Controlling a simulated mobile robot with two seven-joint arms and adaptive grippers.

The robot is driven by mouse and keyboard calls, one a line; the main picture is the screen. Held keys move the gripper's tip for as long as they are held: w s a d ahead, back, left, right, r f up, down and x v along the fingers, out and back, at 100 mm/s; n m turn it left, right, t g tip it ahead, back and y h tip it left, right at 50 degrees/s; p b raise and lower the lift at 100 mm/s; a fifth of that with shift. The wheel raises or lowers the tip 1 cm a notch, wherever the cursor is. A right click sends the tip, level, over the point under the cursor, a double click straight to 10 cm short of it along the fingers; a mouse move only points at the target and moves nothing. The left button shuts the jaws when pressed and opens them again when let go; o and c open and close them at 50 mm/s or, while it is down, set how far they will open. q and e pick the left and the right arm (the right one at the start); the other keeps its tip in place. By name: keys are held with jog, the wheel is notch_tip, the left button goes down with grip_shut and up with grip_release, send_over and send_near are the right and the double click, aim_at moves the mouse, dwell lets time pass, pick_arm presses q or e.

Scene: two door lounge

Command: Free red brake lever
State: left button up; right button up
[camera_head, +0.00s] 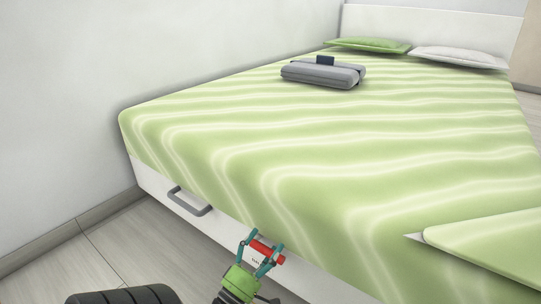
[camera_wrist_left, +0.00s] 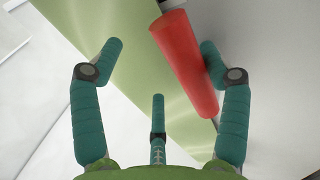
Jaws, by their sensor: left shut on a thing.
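The red brake lever (camera_head: 265,251) is a short red bar at the front side of the bed, by a small white plate (camera_head: 256,262). My left gripper (camera_head: 262,252) has its teal fingers around the lever and is shut on it. In the left wrist view the red lever (camera_wrist_left: 186,62) lies tilted between the fingertips (camera_wrist_left: 162,50), close against the right-hand finger. The left-hand finger looks apart from it there. My right gripper is not in view.
The bed (camera_head: 230,150) has a green striped cover and a white base with a grey handle (camera_head: 190,203). A grey folded item (camera_head: 322,75) and pillows (camera_head: 368,45) lie on it. A green flap (camera_head: 490,245) is at the right. Bare floor (camera_head: 90,250) shows at the left.

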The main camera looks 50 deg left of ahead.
pick_arm(q)
jog(key=b+v, duration=0.1)
jog(key=v, duration=0.3)
jog(key=shift+s+d+f, duration=0.15)
jog(key=shift+f, duration=0.1)
dwell(0.3)
dwell(0.6)
